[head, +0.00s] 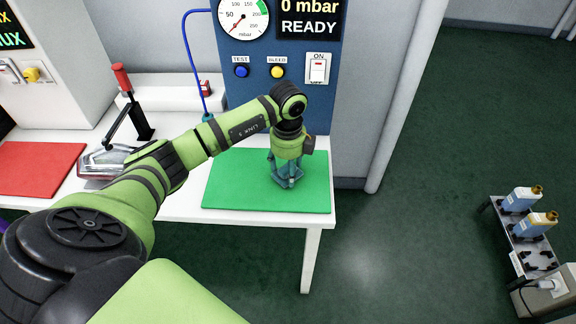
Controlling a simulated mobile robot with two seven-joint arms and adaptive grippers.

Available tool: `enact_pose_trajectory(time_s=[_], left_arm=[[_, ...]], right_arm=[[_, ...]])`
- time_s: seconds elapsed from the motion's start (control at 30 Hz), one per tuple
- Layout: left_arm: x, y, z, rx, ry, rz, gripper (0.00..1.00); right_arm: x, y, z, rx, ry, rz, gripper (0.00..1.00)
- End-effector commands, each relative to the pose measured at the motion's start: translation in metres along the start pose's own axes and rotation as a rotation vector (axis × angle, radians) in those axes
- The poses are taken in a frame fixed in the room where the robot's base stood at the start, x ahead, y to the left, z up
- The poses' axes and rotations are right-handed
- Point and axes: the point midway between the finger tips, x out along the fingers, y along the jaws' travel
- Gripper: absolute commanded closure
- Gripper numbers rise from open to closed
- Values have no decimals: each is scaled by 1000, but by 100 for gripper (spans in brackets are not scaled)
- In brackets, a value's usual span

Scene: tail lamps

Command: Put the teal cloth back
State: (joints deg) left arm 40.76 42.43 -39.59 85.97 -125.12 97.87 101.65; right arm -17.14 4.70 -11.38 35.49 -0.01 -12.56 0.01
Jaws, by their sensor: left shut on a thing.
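My left gripper (286,180) points down just above the green mat (232,188) on the right end of the white table. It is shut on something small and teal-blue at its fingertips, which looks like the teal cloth. The cloth is mostly hidden by the fingers, so its shape and whether it touches the mat cannot be told. No other teal cloth shows. My right gripper is not in view.
A blue panel (270,105) with a gauge, READY display and switch stands behind the mat. A red-handled clamp fixture (122,80) and red mat (40,168) are to the left. A rack with bottles (524,238) stands far right. Floor between is clear.

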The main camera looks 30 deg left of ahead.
Motion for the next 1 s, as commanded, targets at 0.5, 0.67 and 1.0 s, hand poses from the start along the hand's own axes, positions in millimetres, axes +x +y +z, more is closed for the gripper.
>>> enact_pose_trajectory(time_s=[0.5, 0.67, 1.0], left_arm=[[3, 0, 0, 0, 0, 0, 13], [1, 0, 0, 0, 0, 0, 13], [-48, -2, 1, 1, -2, -7, 13]], right_arm=[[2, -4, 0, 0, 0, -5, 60], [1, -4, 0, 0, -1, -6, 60], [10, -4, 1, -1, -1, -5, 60]])
